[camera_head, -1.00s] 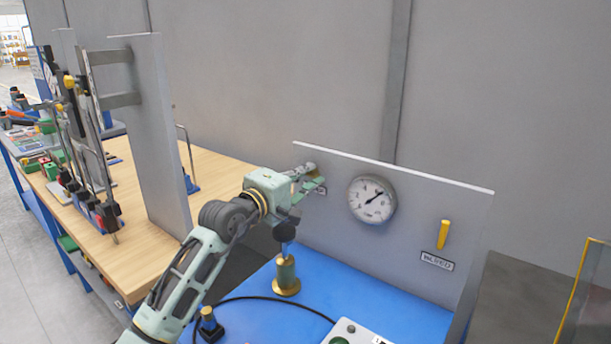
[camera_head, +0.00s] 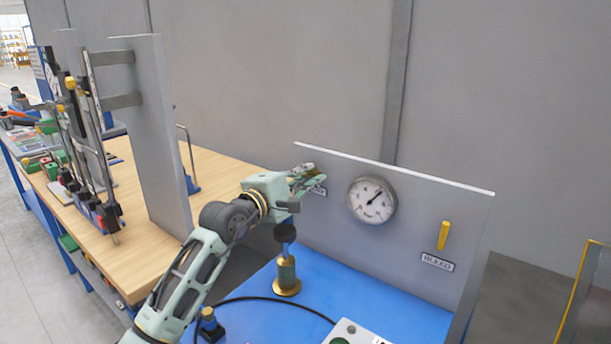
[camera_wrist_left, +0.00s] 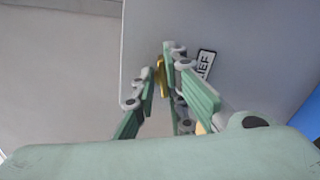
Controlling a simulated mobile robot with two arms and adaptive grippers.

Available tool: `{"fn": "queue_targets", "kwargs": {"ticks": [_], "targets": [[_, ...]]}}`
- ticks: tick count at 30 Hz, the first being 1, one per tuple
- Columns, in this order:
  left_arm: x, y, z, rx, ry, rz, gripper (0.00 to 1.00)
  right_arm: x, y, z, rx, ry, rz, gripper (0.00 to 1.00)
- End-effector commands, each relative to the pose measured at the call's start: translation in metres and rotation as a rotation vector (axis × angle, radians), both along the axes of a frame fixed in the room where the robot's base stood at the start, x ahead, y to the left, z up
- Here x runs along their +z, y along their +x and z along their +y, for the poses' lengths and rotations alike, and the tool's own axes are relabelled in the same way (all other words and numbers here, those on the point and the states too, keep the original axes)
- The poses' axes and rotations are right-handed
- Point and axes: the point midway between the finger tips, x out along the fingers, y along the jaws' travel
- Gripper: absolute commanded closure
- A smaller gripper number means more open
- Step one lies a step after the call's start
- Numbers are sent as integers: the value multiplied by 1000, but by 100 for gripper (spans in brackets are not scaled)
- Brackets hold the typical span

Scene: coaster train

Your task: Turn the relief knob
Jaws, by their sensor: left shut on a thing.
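The relief knob (camera_wrist_left: 160,72) is a brass-coloured piece on the grey panel (camera_head: 420,210), beside a label of which "IEF" can be read in the left wrist view (camera_wrist_left: 205,64). My left gripper (camera_head: 308,173) is at the panel's upper left, with its fingers on either side of the knob. The left wrist view also shows the gripper (camera_wrist_left: 163,65) shut on the knob, which is mostly hidden between the fingers. My right gripper is in neither view.
A round gauge (camera_head: 371,200) and a yellow bleed handle (camera_head: 443,235) are on the same panel. A brass fitting (camera_head: 286,275) stands on the blue bench top (camera_head: 300,318), near a black cable and a grey box (camera_head: 355,334). A wooden bench (camera_head: 140,215) with tools is at left.

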Motion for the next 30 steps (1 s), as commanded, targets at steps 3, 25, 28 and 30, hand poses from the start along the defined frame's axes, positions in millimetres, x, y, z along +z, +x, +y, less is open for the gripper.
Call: {"fn": "queue_targets", "kwargs": {"ticks": [3, 25, 28, 30], "targets": [[-2, 0, 0, 0, 2, 3, 100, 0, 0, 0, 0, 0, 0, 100], [-1, -13, 10, 1, 1, -2, 70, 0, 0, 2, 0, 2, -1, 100], [-1, -28, 19, 1, 3, -1, 70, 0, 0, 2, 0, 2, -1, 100], [-2, -40, 28, 2, 4, -1, 70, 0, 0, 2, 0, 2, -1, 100]]}}
